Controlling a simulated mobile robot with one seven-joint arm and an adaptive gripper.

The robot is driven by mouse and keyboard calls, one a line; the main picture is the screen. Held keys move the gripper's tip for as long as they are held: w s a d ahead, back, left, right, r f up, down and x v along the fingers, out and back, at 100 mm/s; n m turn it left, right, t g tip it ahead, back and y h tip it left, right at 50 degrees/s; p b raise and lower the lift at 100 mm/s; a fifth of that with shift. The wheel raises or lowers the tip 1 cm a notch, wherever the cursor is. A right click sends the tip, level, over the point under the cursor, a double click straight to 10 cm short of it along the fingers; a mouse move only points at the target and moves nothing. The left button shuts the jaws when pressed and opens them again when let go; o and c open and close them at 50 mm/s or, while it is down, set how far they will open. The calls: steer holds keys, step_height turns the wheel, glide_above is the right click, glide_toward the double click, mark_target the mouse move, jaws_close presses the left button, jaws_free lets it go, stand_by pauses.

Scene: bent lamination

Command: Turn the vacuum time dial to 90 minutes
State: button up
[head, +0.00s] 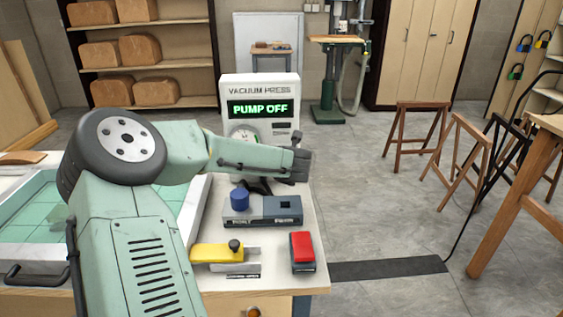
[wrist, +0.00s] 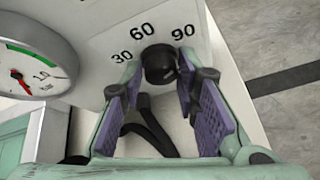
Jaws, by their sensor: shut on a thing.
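The vacuum time dial (wrist: 159,63) is a black knob on the white panel of the vacuum press (head: 260,92). The marks 30, 60 and 90 arc above it from left to right in the wrist view. Which mark the dial points to is not clear. My gripper (wrist: 160,78) has one purple-padded finger on each side of the dial and is shut on it. In the head view, my gripper (head: 299,158) is at the front of the press and hides the dial.
The press display (head: 261,109) reads PUMP OFF. A round pressure gauge (wrist: 30,65) is left of the dial. A blue-knobbed grey unit (head: 262,211), a yellow-handled clamp (head: 222,254) and a red-topped block (head: 302,251) are on the bench (head: 312,213).

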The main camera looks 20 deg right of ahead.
steer(key=o, duration=1.2)
steer(key=shift+c, duration=0.2)
steer(key=v, duration=1.2)
